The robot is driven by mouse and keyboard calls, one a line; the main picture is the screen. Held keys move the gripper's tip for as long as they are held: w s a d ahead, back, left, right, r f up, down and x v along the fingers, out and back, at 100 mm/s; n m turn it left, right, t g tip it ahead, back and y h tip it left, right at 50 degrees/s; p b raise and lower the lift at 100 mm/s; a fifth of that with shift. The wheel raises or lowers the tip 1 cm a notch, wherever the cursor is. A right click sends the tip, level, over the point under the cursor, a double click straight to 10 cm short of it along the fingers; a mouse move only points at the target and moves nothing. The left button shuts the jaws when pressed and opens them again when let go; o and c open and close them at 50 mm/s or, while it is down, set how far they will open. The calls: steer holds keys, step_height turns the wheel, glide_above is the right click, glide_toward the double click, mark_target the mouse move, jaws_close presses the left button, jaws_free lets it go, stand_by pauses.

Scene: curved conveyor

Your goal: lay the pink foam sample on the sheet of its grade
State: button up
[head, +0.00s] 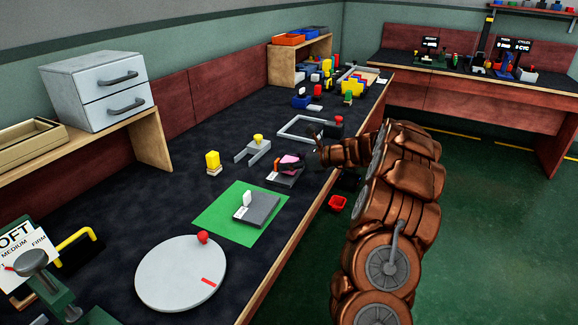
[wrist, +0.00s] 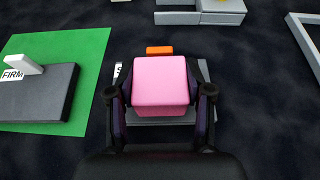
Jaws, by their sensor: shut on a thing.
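The pink foam sample (wrist: 160,80) is a block held between the two fingers of my gripper (wrist: 160,105), which is shut on it. In the head view the pink sample (head: 291,161) shows at the gripper's end, over a grey plate (head: 284,179). That plate (wrist: 150,121) shows partly behind the block in the wrist view, with a partly hidden white label. I cannot tell whether block and plate touch.
A round grey disc (head: 170,280) with a red knob lies at the front. A card (head: 20,258) lists MEDIUM and FIRM. An orange piece (wrist: 159,50) lies beyond the sample.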

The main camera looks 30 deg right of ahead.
steer(key=shift+f, duration=0.4)
steer(key=o, duration=0.8)
steer(key=shift+s+d+r, duration=0.15)
steer(key=shift+s+r, duration=0.05)
steer(key=p+v, duration=0.1)
steer(key=v, duration=1)
steer(key=shift+s+d, duration=0.15)
steer(key=shift+s, duration=0.1)
